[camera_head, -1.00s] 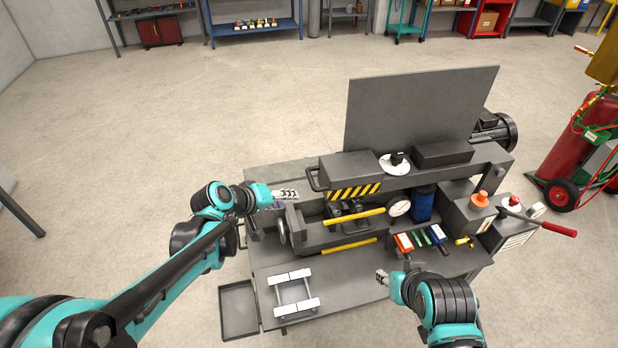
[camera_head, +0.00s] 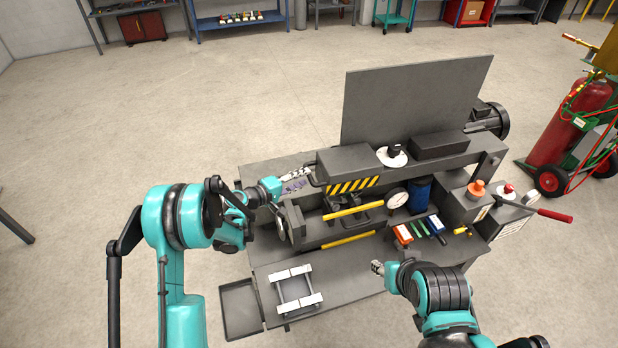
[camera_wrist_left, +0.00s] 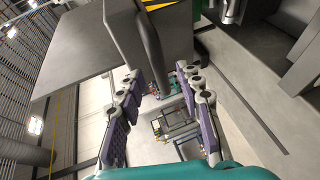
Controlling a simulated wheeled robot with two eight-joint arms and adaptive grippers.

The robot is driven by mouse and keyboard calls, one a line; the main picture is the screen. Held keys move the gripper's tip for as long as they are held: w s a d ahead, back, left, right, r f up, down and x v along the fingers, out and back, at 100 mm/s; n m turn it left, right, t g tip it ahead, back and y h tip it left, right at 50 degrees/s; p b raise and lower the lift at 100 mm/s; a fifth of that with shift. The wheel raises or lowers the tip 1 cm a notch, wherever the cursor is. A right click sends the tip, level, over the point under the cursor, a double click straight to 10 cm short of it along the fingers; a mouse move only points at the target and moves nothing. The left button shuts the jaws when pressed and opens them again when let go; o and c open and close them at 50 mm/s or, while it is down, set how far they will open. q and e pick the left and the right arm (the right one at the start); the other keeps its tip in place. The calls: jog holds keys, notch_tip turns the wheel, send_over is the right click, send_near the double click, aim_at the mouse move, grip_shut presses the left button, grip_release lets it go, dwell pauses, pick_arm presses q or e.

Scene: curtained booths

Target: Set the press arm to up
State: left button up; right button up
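The press arm (camera_head: 345,163) is a dark grey beam with a box-like head and yellow-black stripes, lying roughly level over the machine bed. A dark loop handle (camera_head: 315,176) sticks out of the head's left end. My left gripper (camera_head: 296,180) is just left of this handle. In the left wrist view my left gripper (camera_wrist_left: 160,97) has its purple-padded fingers apart, with the dark handle bar (camera_wrist_left: 149,40) in the gap; whether they touch it I cannot tell. My right gripper (camera_head: 377,267) is over the front of the bench, away from the press arm; its finger opening is too small to judge.
A large grey panel (camera_head: 415,100) stands behind the press arm. A white-topped roller stand (camera_head: 293,288) is on the front left of the bench. Orange and blue items (camera_head: 403,234) lie near the right gripper. A red lever (camera_head: 555,215) sticks out at right.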

pick_arm(q)
jog(key=shift+b+x, duration=0.45)
jog(key=shift+x, duration=1.5)
grip_shut()
jog(key=w+d+r+g+y+p, duration=0.1)
jog(key=d+r+p, duration=0.2)
jog(key=r+p, duration=0.5)
jog(key=w+d+r+m+y+p, duration=0.1)
jog(key=d+r+y+p, duration=0.1)
jog(key=r+p, duration=0.7)
notch_tip(320, 180, up, 8)
jog(key=shift+d+r+g, duration=0.1)
jog(key=shift+d+g, duration=0.3)
jog(key=shift+d, duration=0.25)
jog(key=shift+w, duration=0.1)
grip_release()
